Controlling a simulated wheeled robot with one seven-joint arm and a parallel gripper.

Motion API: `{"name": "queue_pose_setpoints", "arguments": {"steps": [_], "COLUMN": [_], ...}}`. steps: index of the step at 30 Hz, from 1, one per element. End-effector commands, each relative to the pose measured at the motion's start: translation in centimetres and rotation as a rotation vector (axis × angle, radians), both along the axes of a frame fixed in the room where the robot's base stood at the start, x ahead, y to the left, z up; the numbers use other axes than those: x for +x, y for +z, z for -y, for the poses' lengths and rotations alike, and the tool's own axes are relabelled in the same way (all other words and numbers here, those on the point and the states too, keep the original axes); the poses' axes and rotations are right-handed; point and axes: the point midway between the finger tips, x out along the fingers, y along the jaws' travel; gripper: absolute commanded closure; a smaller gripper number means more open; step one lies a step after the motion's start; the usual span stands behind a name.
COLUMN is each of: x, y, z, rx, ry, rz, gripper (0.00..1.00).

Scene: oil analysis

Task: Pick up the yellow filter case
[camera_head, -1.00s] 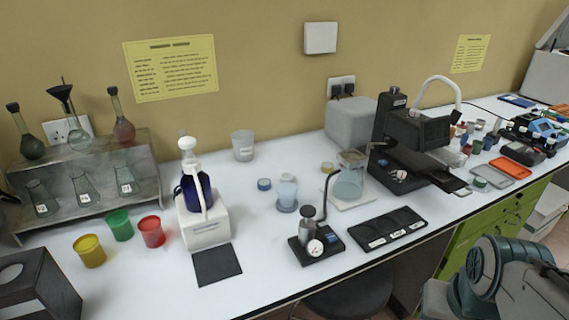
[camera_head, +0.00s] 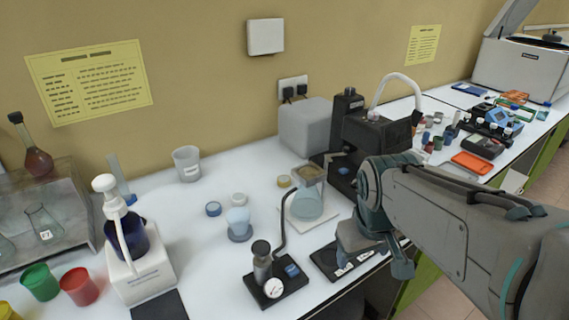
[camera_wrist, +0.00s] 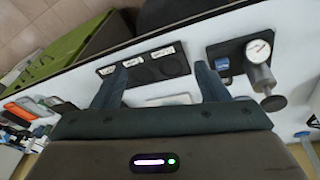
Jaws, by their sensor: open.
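The yellow filter case (camera_head: 284,181) is a small round yellow disc on the white bench in the head view. It lies behind the glass flask, left of the black microscope-like device. Similar blue (camera_head: 213,209) and white (camera_head: 239,199) round cases lie to its left. I cannot make out the yellow case in the wrist view. My gripper (camera_head: 372,250) is over the bench's front part, to the right of and nearer than the case. In the wrist view my gripper (camera_wrist: 160,78) is open and empty, its fingers over the black tray (camera_wrist: 170,67).
A glass flask (camera_head: 308,201) stands just in front of the yellow case. The black device (camera_head: 350,150) stands to its right. A black-based gauge stand (camera_head: 274,284) with a bent arm is nearer. A translucent cup (camera_head: 187,164) stands at the back left.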

Motion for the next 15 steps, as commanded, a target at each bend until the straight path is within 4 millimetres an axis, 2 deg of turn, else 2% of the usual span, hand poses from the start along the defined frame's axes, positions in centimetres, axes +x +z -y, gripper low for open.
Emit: {"name": "queue_pose_setpoints", "arguments": {"steps": [1, 6, 10, 15], "x": [2.2, 9.8, 15.4, 22.4], "y": [1.0, 3.5, 4.6, 4.9], "z": [-0.5, -2.8, -5.0, -8.5], "rx": [-0.038, -0.187, -0.29, -0.413], "ry": [0.099, 0.489, 0.778, 1.145], "rz": [-0.008, -0.041, -0.069, -0.109], "gripper": [0.32, 0.32, 0.32, 0.32]}}
